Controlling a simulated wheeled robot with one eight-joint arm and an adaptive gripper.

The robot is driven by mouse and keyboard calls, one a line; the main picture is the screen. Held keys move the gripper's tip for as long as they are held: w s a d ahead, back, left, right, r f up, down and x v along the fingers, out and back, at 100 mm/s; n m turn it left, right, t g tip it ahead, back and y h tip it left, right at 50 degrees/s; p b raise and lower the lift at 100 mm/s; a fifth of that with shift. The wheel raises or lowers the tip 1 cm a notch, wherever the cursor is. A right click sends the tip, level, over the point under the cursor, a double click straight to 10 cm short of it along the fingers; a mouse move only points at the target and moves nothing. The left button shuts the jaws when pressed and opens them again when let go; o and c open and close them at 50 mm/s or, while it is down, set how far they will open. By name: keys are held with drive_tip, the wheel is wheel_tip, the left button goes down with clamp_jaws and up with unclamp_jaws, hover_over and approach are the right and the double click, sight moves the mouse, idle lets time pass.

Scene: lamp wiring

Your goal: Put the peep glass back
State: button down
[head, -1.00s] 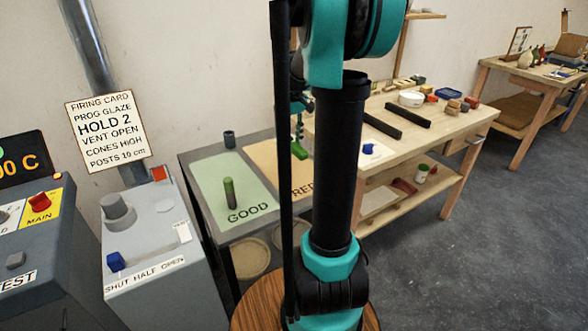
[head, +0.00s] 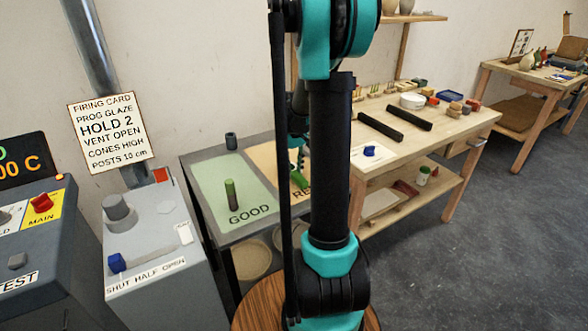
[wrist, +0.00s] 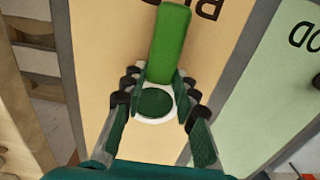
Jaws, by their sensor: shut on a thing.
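My gripper (wrist: 160,88) is shut on a green piece that looks like the peep glass (wrist: 169,48). In the wrist view it shows as a bright green bar, with a dark green disc in a white ring between the fingers. I cannot tell whether the ring is part of it. My gripper (head: 297,158) and the green bar (head: 299,180) are partly hidden by my arm in the head view. They are over the peach panel (head: 262,160) of the grey table. I cannot tell whether the piece touches the table.
A green post (head: 230,194) stands on the pale green GOOD panel (head: 208,176). A small dark cup (head: 231,141) stands behind it. A wooden bench (head: 465,122) with black bars (head: 380,127) and a blue knob (head: 369,151) is at right. A grey control box (head: 150,225) is at left.

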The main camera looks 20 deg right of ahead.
sight(293, 172)
drive_tip(key=c, duration=1.2)
unclamp_jaws()
drive_tip(key=shift+f, duration=0.25)
drive_tip(key=r, duration=1.7)
drive_tip(key=shift+a+r, duration=0.25)
drive_tip(key=shift+a, duration=0.05)
